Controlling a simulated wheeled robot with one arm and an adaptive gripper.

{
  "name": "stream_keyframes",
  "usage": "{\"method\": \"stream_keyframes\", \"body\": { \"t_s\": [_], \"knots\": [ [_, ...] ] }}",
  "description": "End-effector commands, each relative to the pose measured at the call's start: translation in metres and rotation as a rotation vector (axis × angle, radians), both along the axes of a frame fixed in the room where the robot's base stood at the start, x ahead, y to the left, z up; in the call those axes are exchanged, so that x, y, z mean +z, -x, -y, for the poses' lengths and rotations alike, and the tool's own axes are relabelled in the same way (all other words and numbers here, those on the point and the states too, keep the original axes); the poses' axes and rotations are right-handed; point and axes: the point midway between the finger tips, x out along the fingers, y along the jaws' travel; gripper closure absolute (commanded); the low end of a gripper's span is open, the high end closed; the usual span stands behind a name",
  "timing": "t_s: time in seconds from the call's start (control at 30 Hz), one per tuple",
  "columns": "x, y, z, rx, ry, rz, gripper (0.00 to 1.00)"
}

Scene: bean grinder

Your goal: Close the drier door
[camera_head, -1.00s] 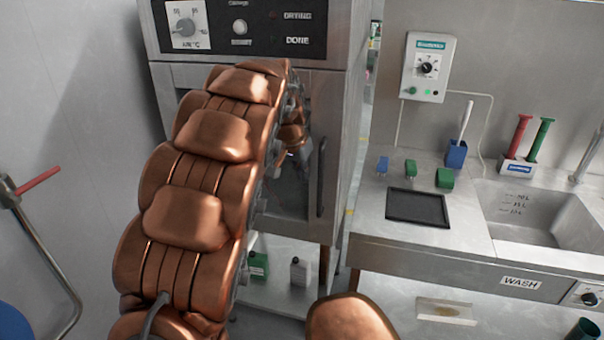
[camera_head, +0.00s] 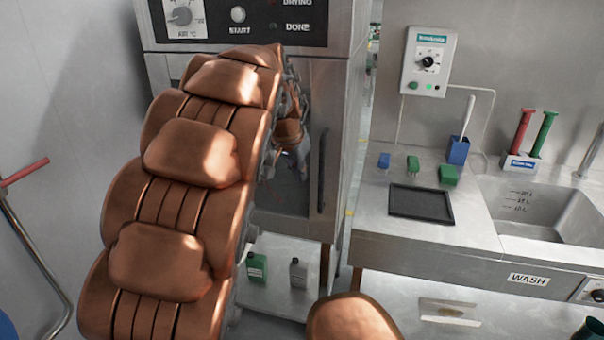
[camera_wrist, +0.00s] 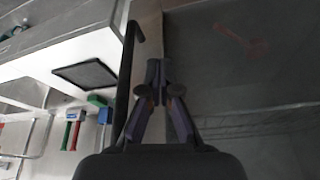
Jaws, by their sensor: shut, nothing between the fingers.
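The drier is a steel cabinet with a black control panel (camera_head: 240,20) on top, in the head view. Its door (camera_head: 325,105) has a dark window and a vertical dark handle (camera_head: 321,170) near the right edge. The door looks flush or nearly so; my arm covers its left part, and I cannot tell whether it is fully shut. In the wrist view my gripper (camera_wrist: 157,70) is shut and empty, in front of the door. The handle (camera_wrist: 127,80) stands just left of the fingers, not between them. I cannot tell whether the fingers touch the door.
Right of the drier is a steel counter with a black tray (camera_head: 421,203), a blue holder (camera_head: 458,151) and a sink (camera_head: 535,212). A green bottle (camera_head: 256,267) and a grey bottle (camera_head: 298,273) stand on the shelf below the drier. A red-tipped metal bar (camera_head: 25,172) is at left.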

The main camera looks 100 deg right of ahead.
Motion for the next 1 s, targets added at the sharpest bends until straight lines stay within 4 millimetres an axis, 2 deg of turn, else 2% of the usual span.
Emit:
{"method": "stream_keyframes", "body": {
  "t_s": [0.3,0.5,0.7,1.0],
  "knots": [
    [0.049,-0.012,-0.015,0.004,0.003,0.001,1.00],
    [0.074,-0.016,-0.025,0.004,0.000,0.001,1.00],
    [0.087,-0.018,-0.030,0.002,-0.004,0.003,1.00],
    [0.089,-0.019,-0.032,0.001,-0.006,0.003,1.00]
  ]
}}
